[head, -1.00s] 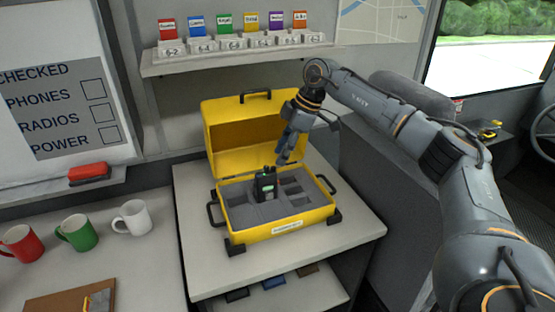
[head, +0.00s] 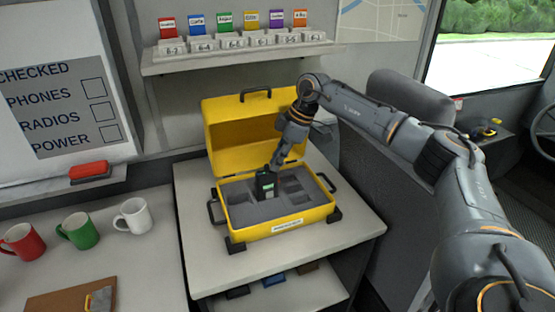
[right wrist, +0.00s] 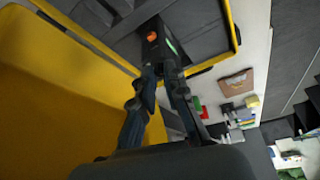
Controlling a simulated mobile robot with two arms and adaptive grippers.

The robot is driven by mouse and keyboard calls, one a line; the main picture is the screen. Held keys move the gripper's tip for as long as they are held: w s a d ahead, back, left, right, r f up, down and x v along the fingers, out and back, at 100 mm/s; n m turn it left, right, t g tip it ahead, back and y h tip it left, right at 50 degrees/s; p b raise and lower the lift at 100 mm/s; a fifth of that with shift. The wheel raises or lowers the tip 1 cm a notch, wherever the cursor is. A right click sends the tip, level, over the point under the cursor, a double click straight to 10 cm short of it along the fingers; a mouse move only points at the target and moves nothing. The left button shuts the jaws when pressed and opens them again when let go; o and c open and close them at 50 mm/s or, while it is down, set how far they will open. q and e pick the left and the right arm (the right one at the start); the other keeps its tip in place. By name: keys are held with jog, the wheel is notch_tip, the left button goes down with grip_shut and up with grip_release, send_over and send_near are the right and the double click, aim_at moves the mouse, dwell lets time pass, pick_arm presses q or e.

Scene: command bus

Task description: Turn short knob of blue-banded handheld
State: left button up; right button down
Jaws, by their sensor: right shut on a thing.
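A dark handheld (head: 265,186) with a small green screen stands upright in the grey foam of the open yellow case (head: 275,232). No blue band is clear on it. My right gripper (head: 274,167) comes down from behind and is shut at the handheld's top, on what appears to be a knob. In the right wrist view, the fingertips (right wrist: 164,68) close at the top edge of the handheld (right wrist: 153,48), beside an orange spot. The fingers hide the knob, so its length and turn cannot be told. My left gripper is not in view.
The case's raised lid (head: 240,130) stands close behind the gripper. Empty foam slots lie right of the handheld. A shelf (head: 235,60) with several coloured tags is above. Red, green and white mugs (head: 133,216) stand on the left counter.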

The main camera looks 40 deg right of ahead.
jog(key=shift+r+n+p, duration=0.2)
jog(key=shift+n+p, duration=0.4)
jog(key=shift+p, duration=0.3)
jog(key=shift+w+d+n+g+y+p, duration=0.15)
jog(key=shift+n+g+y+p, duration=0.35)
jog(key=shift+n+p, duration=0.55)
jog(key=shift+w+f+n+g+p, duration=0.15)
jog(key=shift+n+g+p, duration=0.6)
jog(key=shift+n, duration=0.6)
jog(key=c, duration=1.4)
grip_release()
jog(key=shift+o, duration=0.2)
jog(key=v, duration=1.2)
